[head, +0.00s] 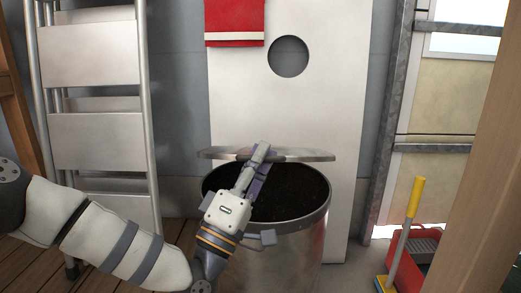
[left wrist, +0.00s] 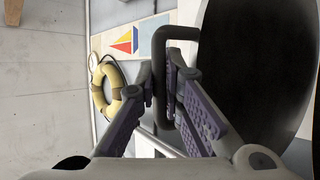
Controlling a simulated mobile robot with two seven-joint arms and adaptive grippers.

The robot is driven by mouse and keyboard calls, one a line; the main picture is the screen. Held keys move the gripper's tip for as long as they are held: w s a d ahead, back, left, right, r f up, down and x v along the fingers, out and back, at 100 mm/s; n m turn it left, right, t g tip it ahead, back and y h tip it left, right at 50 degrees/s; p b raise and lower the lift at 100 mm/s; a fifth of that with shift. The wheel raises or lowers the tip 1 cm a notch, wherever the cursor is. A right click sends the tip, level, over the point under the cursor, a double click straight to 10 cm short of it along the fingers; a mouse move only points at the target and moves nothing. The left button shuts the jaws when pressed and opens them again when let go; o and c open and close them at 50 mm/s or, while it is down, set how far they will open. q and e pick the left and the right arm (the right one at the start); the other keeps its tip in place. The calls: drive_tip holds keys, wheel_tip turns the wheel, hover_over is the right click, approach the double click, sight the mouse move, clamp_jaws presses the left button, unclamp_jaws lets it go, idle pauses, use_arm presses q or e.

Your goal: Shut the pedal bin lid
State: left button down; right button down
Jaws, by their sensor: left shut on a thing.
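The pedal bin (head: 300,250) is a round metal bin with a dark inside, standing in front of a white panel. Its grey lid (head: 312,156) is raised above the back of the opening and shows almost edge-on, so the bin is open. My left gripper (head: 260,155) reaches over the opening to the lid. In the left wrist view a dark bar handle (left wrist: 178,33) runs between the fingers, and my left gripper (left wrist: 163,90) is shut on it. The fingertips' contact is partly hidden in the head view. My right gripper is not in view.
A metal stepladder (head: 95,130) stands at the left. A yellow-handled brush (head: 408,215) and a red container (head: 415,260) stand right of the bin, near a wooden post (head: 485,190). A red and white cloth (head: 234,22) hangs above. A life ring (left wrist: 103,92) shows in the left wrist view.

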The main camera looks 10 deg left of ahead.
use_arm(q)
drive_tip(key=shift+s+f, duration=0.1)
drive_tip(key=shift+f, duration=0.25)
drive_tip(key=c, duration=2)
unclamp_jaws()
drive_tip(key=shift+o, duration=0.2)
drive_tip(key=v, duration=1.2)
